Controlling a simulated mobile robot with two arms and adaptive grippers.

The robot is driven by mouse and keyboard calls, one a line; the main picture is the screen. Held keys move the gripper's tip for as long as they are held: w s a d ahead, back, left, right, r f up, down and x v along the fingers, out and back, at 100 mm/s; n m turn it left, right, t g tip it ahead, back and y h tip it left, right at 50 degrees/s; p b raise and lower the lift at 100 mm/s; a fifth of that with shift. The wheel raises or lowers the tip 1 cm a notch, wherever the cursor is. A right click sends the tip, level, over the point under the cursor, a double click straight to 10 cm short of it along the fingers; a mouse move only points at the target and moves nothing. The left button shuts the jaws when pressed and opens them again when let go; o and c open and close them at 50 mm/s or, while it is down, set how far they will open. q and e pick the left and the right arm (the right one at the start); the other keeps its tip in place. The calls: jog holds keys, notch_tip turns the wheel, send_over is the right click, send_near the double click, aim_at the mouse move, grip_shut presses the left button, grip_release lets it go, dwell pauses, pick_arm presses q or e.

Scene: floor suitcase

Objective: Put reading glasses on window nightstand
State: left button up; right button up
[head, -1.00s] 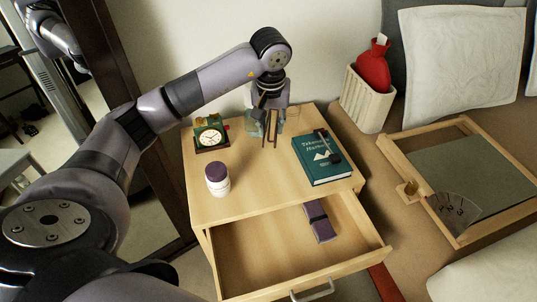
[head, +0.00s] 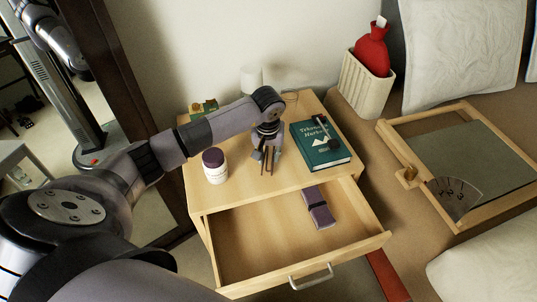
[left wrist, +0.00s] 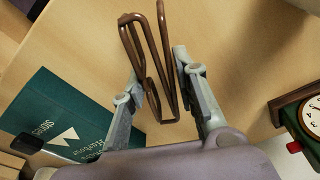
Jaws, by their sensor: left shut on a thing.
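My left gripper (head: 266,157) is shut on brown wire-framed reading glasses (left wrist: 169,60), which look folded and hang between its fingers. The gripper also shows in the left wrist view (left wrist: 160,78). In the head view the glasses (head: 266,169) point down above the middle of a light wood nightstand (head: 240,190), left of a teal book. I cannot tell whether they touch the top. My right gripper is not in view.
The teal book (head: 318,150) has a dark object on it. A purple-lidded jar (head: 214,168) stands at the left. A clock (head: 203,106) is partly hidden behind my arm. The open drawer (head: 255,245) holds a purple case (head: 318,208). A bed tray (head: 480,160) lies at right.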

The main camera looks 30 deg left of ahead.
aim_at(268, 158)
pick_arm(q)
jog(key=shift+f, duration=0.1)
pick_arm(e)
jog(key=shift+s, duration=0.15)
pick_arm(q)
jog(key=o, duration=0.5)
jog(key=shift+o, duration=0.9)
jog(key=o, duration=0.3)
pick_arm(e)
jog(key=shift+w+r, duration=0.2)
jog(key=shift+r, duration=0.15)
pick_arm(q)
jog(key=shift+o, duration=0.2)
jog(key=shift+r, duration=0.4)
notch_tip(268, 158, up, 11)
jog(key=s+p, duration=0.1)
jog(key=shift+s+d+r, duration=0.2)
jog(key=shift+s+d, duration=0.1)
jog(key=shift+d, duration=0.1)
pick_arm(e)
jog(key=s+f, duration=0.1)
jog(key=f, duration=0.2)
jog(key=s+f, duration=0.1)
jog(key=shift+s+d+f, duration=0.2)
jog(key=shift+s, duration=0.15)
